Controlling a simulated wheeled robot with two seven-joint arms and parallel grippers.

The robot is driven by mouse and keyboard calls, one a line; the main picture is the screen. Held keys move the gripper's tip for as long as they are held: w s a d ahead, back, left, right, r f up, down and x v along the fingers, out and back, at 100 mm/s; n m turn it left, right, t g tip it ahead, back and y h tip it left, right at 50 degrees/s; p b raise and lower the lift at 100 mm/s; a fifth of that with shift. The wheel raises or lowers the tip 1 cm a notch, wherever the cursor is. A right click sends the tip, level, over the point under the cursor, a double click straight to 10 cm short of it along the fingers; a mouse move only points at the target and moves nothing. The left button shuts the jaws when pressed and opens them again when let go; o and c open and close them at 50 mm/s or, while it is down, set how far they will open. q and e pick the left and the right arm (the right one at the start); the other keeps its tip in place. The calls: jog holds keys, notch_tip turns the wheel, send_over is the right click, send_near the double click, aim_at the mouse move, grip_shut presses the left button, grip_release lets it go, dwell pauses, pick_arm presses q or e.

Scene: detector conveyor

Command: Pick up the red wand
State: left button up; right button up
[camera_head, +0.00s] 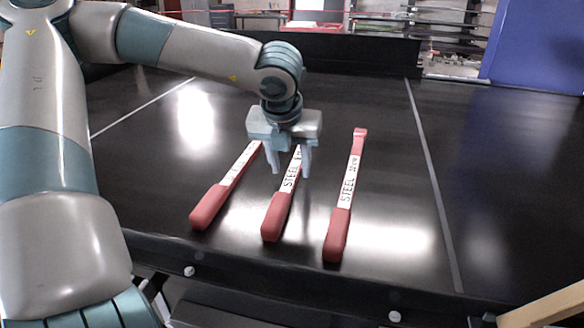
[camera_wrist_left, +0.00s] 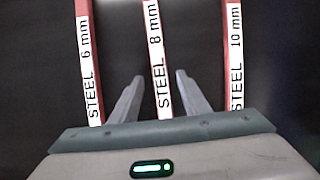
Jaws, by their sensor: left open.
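Three red wands with white labelled shafts lie side by side on the black conveyor. The left wand (camera_head: 212,205) reads "STEEL 6 mm" in the left wrist view (camera_wrist_left: 88,60). The middle wand (camera_head: 278,212) reads "STEEL 8 mm" there (camera_wrist_left: 156,60). The right wand (camera_head: 338,230) reads "STEEL 10 mm" there (camera_wrist_left: 236,50). My left gripper (camera_head: 290,170) is open, pointing down over the middle wand's shaft. In the left wrist view its fingers (camera_wrist_left: 158,85) lie on either side of that shaft. Whether they touch the belt cannot be told. My right gripper is not in view.
The black conveyor belt (camera_head: 390,110) has free room right of the wands and behind them. A dark raised edge (camera_head: 330,50) runs along the back. A blue panel (camera_head: 540,45) stands at the back right. A wooden piece (camera_head: 550,308) shows at the front right corner.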

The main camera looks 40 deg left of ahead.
pick_arm(q)
jog(key=shift+w+f, duration=0.2)
jog(key=shift+f, duration=0.45)
grip_shut()
